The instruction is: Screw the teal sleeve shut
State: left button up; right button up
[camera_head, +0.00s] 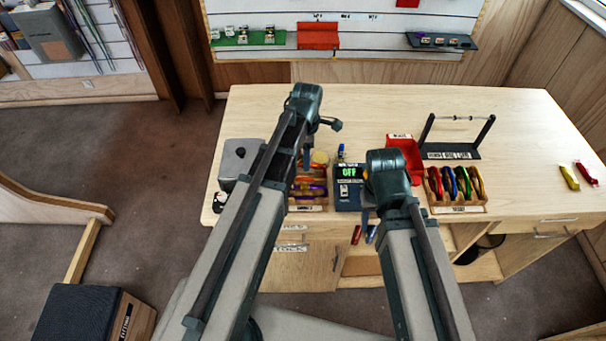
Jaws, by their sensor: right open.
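I cannot make out a teal sleeve in this view. A small blue item (341,153) stands just behind a dark box with a green "OFF" display (349,172), between my two arms. My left gripper (306,162) is mostly hidden by its own arm, over the left part of the bench; its jaws and anything in them do not show clearly. My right gripper (367,197) is open beside the display box, largely covered by its arm.
On the wooden bench (540,125) stand a rack of coloured carabiners (457,208), a red bin (402,143), a bar stand (459,154), a grey case (240,160) and a tray (308,207). Yellow (569,177) and red (586,174) carabiners lie far right. The back right is clear.

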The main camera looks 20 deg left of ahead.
pick_arm(q)
jog(key=shift+f, duration=0.25)
jog(key=shift+f+b, duration=1.2)
jog(key=shift+b, duration=0.2)
jog(key=shift+s+d, duration=0.2)
jog(key=shift+s, duration=0.55)
jog(key=shift+r, duration=0.1)
jog(key=shift+r+p, duration=1.4)
jog(key=shift+p, duration=0.1)
jog(key=shift+f, duration=0.1)
